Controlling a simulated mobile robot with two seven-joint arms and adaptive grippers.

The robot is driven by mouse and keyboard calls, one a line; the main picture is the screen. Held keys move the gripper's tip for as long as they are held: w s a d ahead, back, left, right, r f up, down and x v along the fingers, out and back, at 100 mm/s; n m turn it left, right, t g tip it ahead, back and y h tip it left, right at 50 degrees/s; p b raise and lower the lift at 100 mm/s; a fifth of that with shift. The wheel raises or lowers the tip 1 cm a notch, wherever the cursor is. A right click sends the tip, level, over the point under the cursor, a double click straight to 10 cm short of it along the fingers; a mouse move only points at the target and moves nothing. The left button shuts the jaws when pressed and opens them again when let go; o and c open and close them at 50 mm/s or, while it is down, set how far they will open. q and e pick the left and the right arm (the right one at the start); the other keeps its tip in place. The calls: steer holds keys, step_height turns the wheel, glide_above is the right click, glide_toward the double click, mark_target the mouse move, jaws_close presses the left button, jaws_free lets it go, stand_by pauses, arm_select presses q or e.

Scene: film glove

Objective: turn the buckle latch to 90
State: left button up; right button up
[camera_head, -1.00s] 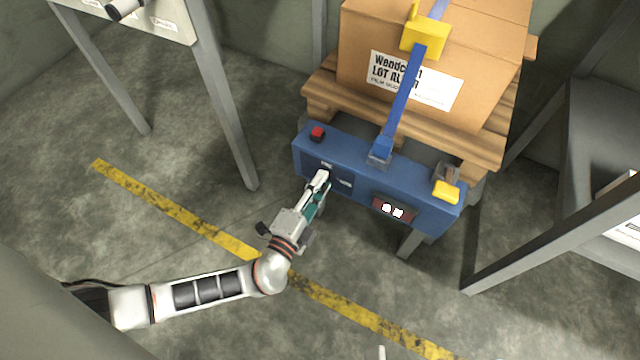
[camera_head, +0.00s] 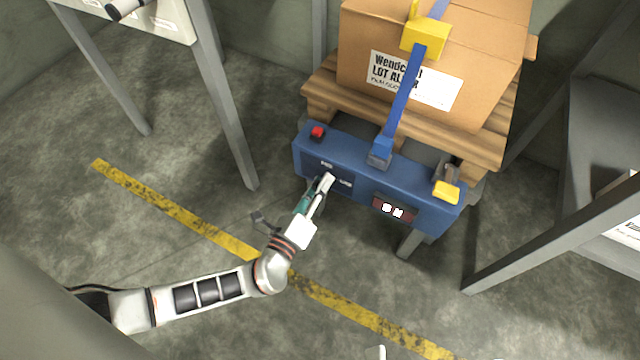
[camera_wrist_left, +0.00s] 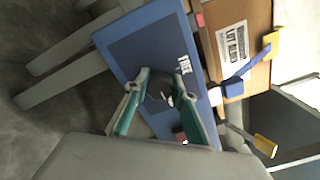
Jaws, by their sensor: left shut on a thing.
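The buckle latch appears to be the dark round knob (camera_wrist_left: 159,90) on the front of the blue console (camera_head: 350,160). My left gripper (camera_head: 326,180) reaches it from the front and hides it in the head view. In the left wrist view my left gripper (camera_wrist_left: 164,78) has one teal finger on each side of the knob and is shut on it. A white label reading roughly "FREE" (camera_wrist_left: 184,64) is beside the knob. The knob's exact angle is hard to read.
A red button (camera_head: 317,132), a small display (camera_head: 394,209) and a yellow-ended lever (camera_head: 446,191) are on the console. A blue strap (camera_head: 402,105) runs up over a cardboard box (camera_head: 480,55) on a wooden pallet (camera_head: 400,108). Grey table legs (camera_head: 225,110) stand to the left.

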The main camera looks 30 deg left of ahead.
arm_select(q)
steer(key=shift+w+r+m, duration=0.1)
steer(key=shift+m, duration=0.3)
steer(key=o, duration=1.1)
step_height(320, 180, up, 10)
stand_by(0.6)
